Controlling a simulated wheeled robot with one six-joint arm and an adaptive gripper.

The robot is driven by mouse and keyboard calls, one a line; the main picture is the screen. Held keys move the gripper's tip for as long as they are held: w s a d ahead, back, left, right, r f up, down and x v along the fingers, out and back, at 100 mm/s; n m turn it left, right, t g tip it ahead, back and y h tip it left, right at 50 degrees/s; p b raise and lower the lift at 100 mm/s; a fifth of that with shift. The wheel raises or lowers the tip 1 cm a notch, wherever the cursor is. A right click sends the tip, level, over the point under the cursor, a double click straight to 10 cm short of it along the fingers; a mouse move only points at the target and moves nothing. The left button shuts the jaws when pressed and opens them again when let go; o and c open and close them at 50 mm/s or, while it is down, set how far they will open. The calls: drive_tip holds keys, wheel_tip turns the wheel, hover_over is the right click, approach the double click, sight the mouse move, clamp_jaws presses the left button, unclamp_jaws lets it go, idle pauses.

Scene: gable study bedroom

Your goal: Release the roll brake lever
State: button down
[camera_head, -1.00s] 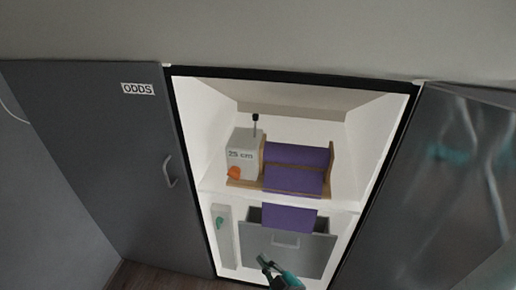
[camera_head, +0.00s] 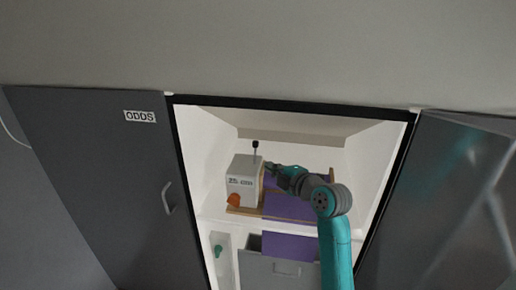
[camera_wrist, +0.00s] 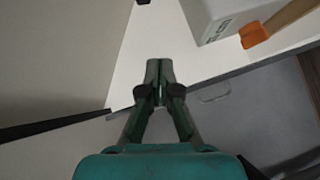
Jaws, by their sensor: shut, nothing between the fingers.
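The likely brake lever (camera_head: 255,147) is a thin upright rod with a black knob, behind the top of a white box marked 25 cm (camera_head: 241,184). The box stands at the left end of a purple roll (camera_head: 283,181) in a wooden holder, inside an open cupboard. My gripper (camera_head: 270,167) is by the box's upper right edge, a little below and right of the black knob. In the wrist view my gripper (camera_wrist: 159,68) is shut and empty, with the box (camera_wrist: 222,14) to its upper right. I cannot tell whether it touches anything.
Purple sheet (camera_head: 291,246) hangs over a grey drawer (camera_head: 284,272). Grey cupboard doors stand open at left (camera_head: 100,180) and right (camera_head: 455,200).

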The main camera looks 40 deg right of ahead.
wheel_tip(320, 180, up, 2)
drive_tip(key=d, duration=0.1)
approach(258, 143)
drive_tip(key=w+a, duration=0.4)
drive_tip(key=w, duration=0.1)
drive_tip(key=shift+w+d+f+n, duration=0.2)
drive_tip(key=shift+w+d+f, duration=0.2)
drive_tip(key=shift+d, duration=0.15)
drive_tip(key=shift+w+d+f+n, duration=0.2)
drive_tip(key=shift+w+d+f, duration=0.15)
drive_tip(key=shift+d, duration=0.15)
drive_tip(key=shift+w+d+f, duration=0.25)
drive_tip(key=shift+w+d, duration=0.3)
drive_tip(key=shift+d, duration=0.05)
drive_tip(key=shift+d, duration=0.1)
drive_tip(key=shift+w+d+m, duration=0.3)
drive_tip(key=shift+w+d, duration=0.2)
drive_tip(key=shift+d, duration=0.3)
drive_tip(key=shift+r, duration=0.1)
